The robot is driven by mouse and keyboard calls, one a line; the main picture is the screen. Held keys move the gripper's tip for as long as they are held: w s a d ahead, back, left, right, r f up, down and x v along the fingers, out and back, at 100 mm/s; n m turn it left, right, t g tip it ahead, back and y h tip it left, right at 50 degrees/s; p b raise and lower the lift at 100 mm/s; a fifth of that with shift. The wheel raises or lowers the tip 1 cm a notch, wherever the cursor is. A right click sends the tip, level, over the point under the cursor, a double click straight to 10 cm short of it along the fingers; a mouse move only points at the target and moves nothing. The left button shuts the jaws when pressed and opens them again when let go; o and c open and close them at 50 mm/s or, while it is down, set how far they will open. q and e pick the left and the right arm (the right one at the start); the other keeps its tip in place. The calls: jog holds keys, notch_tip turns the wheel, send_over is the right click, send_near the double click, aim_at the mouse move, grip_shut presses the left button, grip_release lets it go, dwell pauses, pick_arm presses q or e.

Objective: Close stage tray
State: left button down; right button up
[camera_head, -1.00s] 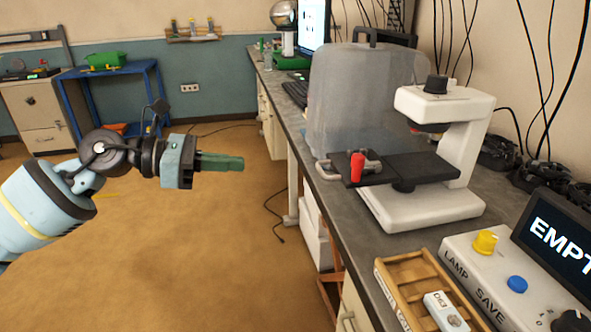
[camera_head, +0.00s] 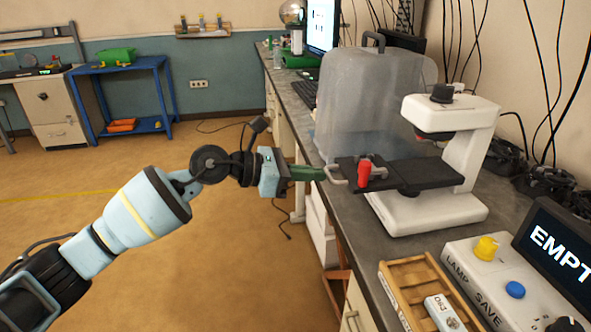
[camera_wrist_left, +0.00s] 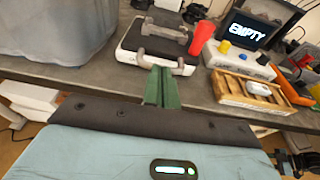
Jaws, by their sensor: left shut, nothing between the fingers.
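The stage tray (camera_head: 415,170) is a flat black plate sticking out to the left from the white microscope (camera_head: 470,140). A grey loop handle (camera_head: 335,176) is on its left end, and a red upright piece (camera_head: 364,174) stands near that end. My left gripper (camera_head: 322,174) is shut and empty, its green fingers pointing right with their tips at the handle. In the left wrist view the fingertips (camera_wrist_left: 160,75) are just in front of the handle (camera_wrist_left: 147,62); I cannot tell whether they touch.
A cloudy cover (camera_head: 350,105) stands on the bench behind the tray. A wooden rack (camera_head: 400,285), a control box with yellow and blue knobs (camera_head: 480,275) and a screen reading "EMPTY" (camera_head: 560,245) are at the front right.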

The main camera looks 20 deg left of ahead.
pick_arm(q)
jog(key=shift+w+d, duration=0.1)
jog(key=shift+d, duration=0.05)
jog(key=x, duration=0.3)
jog(key=r+p+x, duration=0.1)
jog(key=x, duration=0.2)
jog(key=r+x, duration=0.1)
jog(key=x, duration=0.3)
jog(key=shift+w+d+r, duration=0.1)
jog(key=shift+d+r, duration=0.05)
jog(key=shift+d, duration=0.25)
jog(key=shift+w+d, duration=0.1)
jog(key=shift+d, duration=0.05)
jog(key=shift+r, duration=0.1)
jog(key=shift+r, duration=0.1)
